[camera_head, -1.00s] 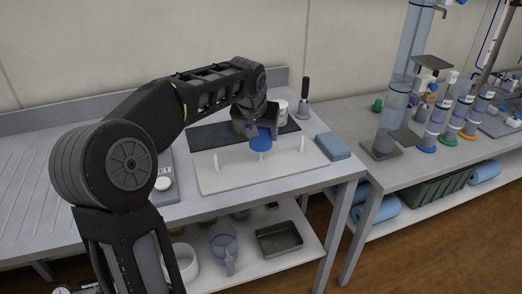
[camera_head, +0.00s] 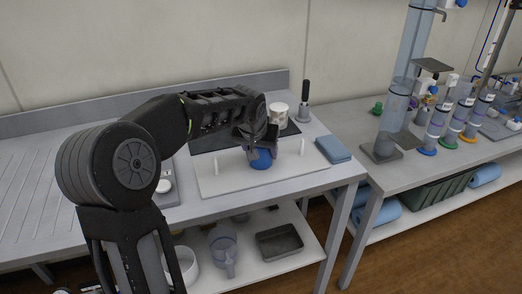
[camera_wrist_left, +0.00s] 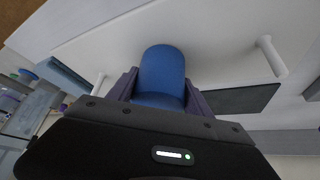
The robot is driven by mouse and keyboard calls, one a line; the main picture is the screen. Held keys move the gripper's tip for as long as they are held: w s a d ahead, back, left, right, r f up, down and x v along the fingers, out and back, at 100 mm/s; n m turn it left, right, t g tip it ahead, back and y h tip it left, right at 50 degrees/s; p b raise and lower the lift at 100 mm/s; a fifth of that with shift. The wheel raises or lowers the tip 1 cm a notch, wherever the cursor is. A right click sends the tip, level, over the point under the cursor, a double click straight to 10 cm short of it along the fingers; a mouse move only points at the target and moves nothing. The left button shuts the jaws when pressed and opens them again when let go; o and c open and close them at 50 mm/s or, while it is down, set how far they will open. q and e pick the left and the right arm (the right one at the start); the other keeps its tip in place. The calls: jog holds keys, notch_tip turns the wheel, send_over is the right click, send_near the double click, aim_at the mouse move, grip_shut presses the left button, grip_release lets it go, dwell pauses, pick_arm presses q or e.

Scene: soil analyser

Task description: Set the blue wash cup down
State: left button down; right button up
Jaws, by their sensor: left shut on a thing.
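The blue wash cup (camera_head: 261,160) is held by my left gripper (camera_head: 262,147) over the white board (camera_head: 225,184) on the bench. In the left wrist view the blue cup (camera_wrist_left: 161,75) sits between the two fingers of my left gripper (camera_wrist_left: 160,92), which is shut on it. White pegs stand on the board, one left of the cup (camera_head: 215,164) and one right of it (camera_head: 302,147). I cannot tell whether the cup touches the board or a peg. My right gripper is not in view.
A dark mat (camera_head: 215,137) lies behind the board, with a white container (camera_head: 278,115) and a black-handled tool (camera_head: 304,100) near it. A folded blue cloth (camera_head: 333,149) lies at the bench's right. A second bench with tubes (camera_head: 437,118) stands further right.

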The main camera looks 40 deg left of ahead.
pick_arm(q)
jog(key=shift+f, duration=0.15)
jog(key=c, duration=0.9)
grip_release()
jog(key=shift+f, duration=0.1)
jog(key=o, duration=0.5)
jog(key=shift+c, duration=0.2)
jog(key=shift+r, duration=0.25)
jog(key=v, duration=1.2)
